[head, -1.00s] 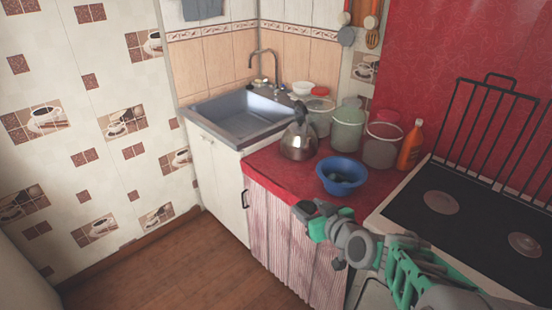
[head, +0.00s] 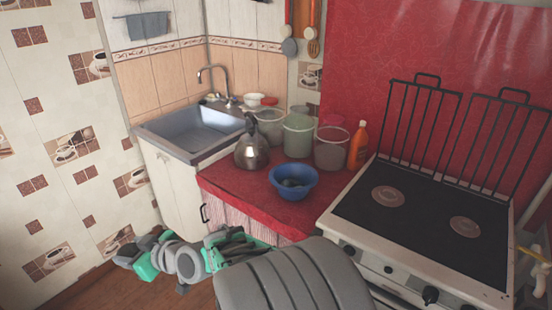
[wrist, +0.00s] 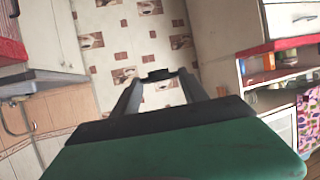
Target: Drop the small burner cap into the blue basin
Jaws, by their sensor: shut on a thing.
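The blue basin (head: 293,192) stands on the red counter, with something dark inside that I cannot make out. My gripper (head: 122,257) is low at the left of the head view, in front of the sink cabinet and well away from the basin. In the wrist view, the fingers of my gripper (wrist: 158,80) are shut on a small dark piece, the burner cap (wrist: 158,74), held at the fingertips. I cannot make out the cap in the head view. The basin does not show in the wrist view.
A kettle (head: 252,150) stands left of the basin. Several buckets, such as the green one (head: 298,136), and an orange bottle (head: 358,146) stand behind it. The stove (head: 420,215) is at the right, the sink (head: 195,132) at the left.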

